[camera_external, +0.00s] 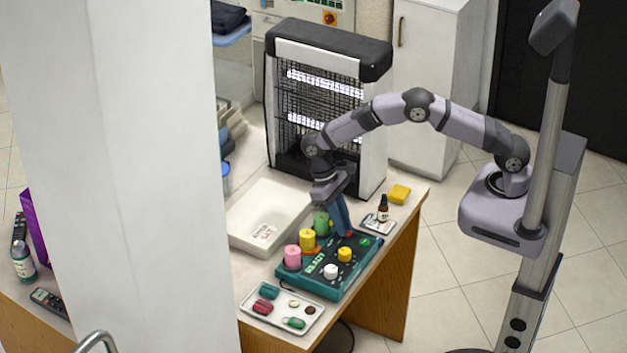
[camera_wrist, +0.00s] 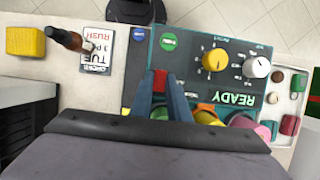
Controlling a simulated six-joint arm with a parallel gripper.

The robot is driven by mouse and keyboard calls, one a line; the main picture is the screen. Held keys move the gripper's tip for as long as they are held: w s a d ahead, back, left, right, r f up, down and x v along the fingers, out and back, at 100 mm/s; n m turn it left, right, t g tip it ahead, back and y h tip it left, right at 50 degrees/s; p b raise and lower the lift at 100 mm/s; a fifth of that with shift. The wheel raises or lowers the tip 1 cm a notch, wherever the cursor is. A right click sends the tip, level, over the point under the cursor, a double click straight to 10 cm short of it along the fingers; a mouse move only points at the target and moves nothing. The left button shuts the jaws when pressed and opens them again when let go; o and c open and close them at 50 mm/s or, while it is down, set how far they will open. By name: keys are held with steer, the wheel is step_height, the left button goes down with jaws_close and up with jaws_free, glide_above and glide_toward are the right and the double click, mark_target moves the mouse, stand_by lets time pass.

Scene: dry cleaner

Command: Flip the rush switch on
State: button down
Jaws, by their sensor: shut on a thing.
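The teal control box (camera_external: 312,284) lies on the counter below my arm. It also fills the middle of the wrist view (camera_wrist: 196,42), with a lit READY display (camera_wrist: 236,99). A small red piece (camera_wrist: 160,81), which looks like the switch, stands near one side of the box. My gripper (camera_wrist: 160,92) points down at the box, its two blue fingers closed around the red piece. In the external view my gripper (camera_external: 346,229) reaches the box's far side.
A yellow knob (camera_wrist: 215,60), a white knob (camera_wrist: 257,67) and a green button (camera_wrist: 169,41) are on the box. Pink (camera_external: 292,257) and yellow (camera_external: 307,239) cylinders stand along it.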

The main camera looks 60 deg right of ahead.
steer(key=shift+r, duration=0.1)
steer(key=shift+s+t, duration=0.2)
steer(key=shift+t, duration=0.45)
steer(key=shift+s+t, duration=0.2)
steer(key=shift+t, duration=0.45)
steer(key=c, duration=1.7)
jaws_free()
steer(key=shift+w+r+b, duration=0.15)
steer(key=shift+r+b, duration=0.25)
steer(key=shift+r, duration=0.8)
steer(key=shift+w+r+b, duration=0.2)
steer(key=shift+r+b, duration=0.15)
steer(key=shift+r, duration=0.9)
steer(key=shift+w+r+b, duration=0.15)
steer(key=shift+r+b, duration=0.25)
steer(key=shift+r, duration=0.8)
